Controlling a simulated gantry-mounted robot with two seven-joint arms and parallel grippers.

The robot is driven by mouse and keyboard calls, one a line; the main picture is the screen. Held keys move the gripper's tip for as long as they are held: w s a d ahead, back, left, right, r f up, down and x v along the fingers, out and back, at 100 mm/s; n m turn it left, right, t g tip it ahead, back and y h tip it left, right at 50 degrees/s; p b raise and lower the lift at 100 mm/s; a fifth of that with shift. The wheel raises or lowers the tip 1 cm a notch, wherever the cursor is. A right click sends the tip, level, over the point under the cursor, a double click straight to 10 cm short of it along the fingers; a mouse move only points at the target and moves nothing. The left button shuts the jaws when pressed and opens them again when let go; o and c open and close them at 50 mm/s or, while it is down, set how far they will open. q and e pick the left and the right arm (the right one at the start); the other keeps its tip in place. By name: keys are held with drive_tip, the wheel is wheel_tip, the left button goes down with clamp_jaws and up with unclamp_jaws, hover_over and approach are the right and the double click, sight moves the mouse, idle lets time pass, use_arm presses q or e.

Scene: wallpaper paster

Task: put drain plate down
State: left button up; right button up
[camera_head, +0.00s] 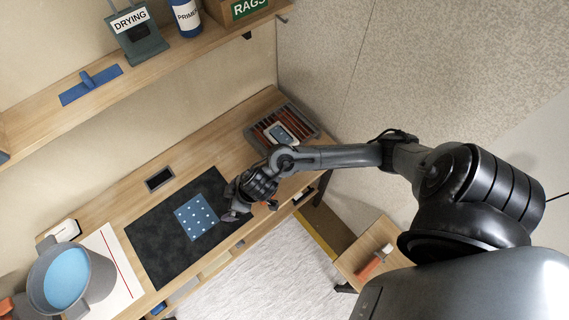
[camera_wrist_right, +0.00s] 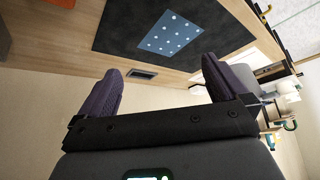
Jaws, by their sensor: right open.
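The drain plate (camera_head: 196,217) is a flat blue square with rows of white dots. It lies on the black mat (camera_head: 150,258) on the wooden workbench. My right gripper (camera_head: 233,212) is just right of the plate in the head view, near the mat's right end. In the right wrist view, the two dark fingers of the gripper (camera_wrist_right: 161,72) stand wide apart with nothing between them. The plate (camera_wrist_right: 171,38) shows beyond the fingers, apart from them. My left gripper is not in view.
A grey pot of blue liquid (camera_head: 68,279) stands at the lower left beside a white sheet (camera_head: 112,262). A slatted tray (camera_head: 311,128) sits at the bench's far right end. A shelf (camera_head: 120,75) overhangs the back. A small wooden stool (camera_head: 357,262) stands right of the bench.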

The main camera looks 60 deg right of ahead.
drive_tip(key=s+a+r, duration=0.2)
drive_tip(key=a, duration=0.1)
drive_tip(key=s+d+r+m+g+h, duration=0.1)
drive_tip(key=s+d+r, duration=0.1)
drive_tip(key=s, duration=0.5)
drive_tip(key=s+d+r+m+g+h, duration=0.1)
drive_tip(key=s+d, duration=0.4)
drive_tip(key=s, duration=0.2)
drive_tip(key=shift+d+r+m+h, duration=0.15)
drive_tip(key=shift+r+m+h, duration=0.15)
drive_tip(key=shift+r+m, duration=0.1)
drive_tip(key=shift+s, duration=0.1)
wheel_tip(320, 180, up, 11)
drive_tip(key=p, duration=1.1)
drive_tip(key=shift+r, duration=0.1)
